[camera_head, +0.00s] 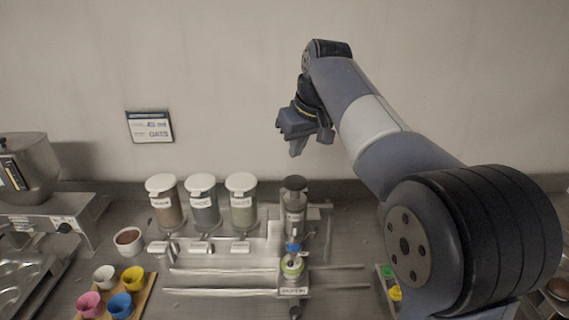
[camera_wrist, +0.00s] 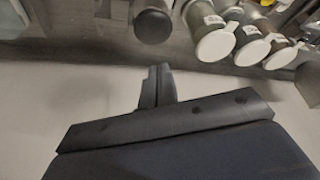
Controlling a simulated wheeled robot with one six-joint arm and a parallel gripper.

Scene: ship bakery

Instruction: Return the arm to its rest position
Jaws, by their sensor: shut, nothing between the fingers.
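My arm reaches up from the right of the head view, and my gripper (camera_head: 297,148) hangs at its end in front of the wall, above the counter. The gripper is shut and empty, its fingers together and pointing down in the head view. In the wrist view the closed fingers (camera_wrist: 158,80) point toward the counter, with nothing between them. The gripper is well clear of the canisters and touches nothing.
Three white-lidded canisters (camera_head: 241,182) stand at the back of the counter, beside a dark-topped grinder-like device (camera_head: 294,200). Left are a brown-filled bowl (camera_head: 129,240), a wooden tray (camera_head: 139,303) of coloured cups and a scale-like machine (camera_head: 40,215). The air around the gripper is free.

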